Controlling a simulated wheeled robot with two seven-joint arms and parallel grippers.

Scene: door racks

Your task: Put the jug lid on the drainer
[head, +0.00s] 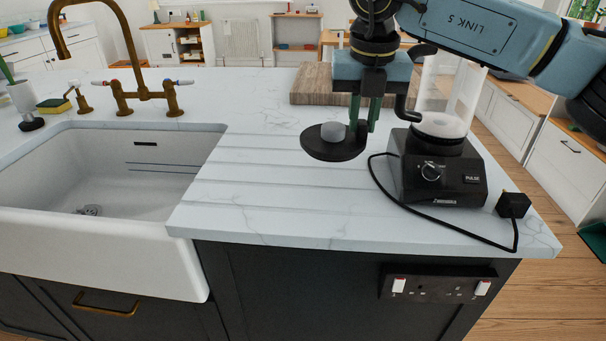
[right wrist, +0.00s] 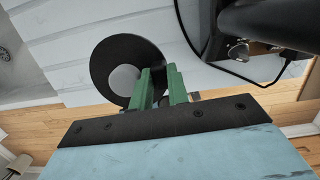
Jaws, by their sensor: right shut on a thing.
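The jug lid is a dark round disc (head: 329,147) with a grey knob in its middle. My right gripper (head: 363,125) is shut on the lid near its right edge, above the drainer. The drainer (head: 255,180) is the grooved part of the white marble worktop, right of the sink. In the right wrist view the lid (right wrist: 127,62) lies at the green fingertips (right wrist: 163,82), with the grooves behind it. I cannot tell whether the lid touches the worktop. My left gripper is not in view.
A black blender base (head: 436,170) with a cable and plug (head: 513,206) stands right of the drainer. A wooden board (head: 318,85) lies behind. The white sink (head: 100,180) with a brass tap (head: 140,92) is at left. The drainer's left and front part is clear.

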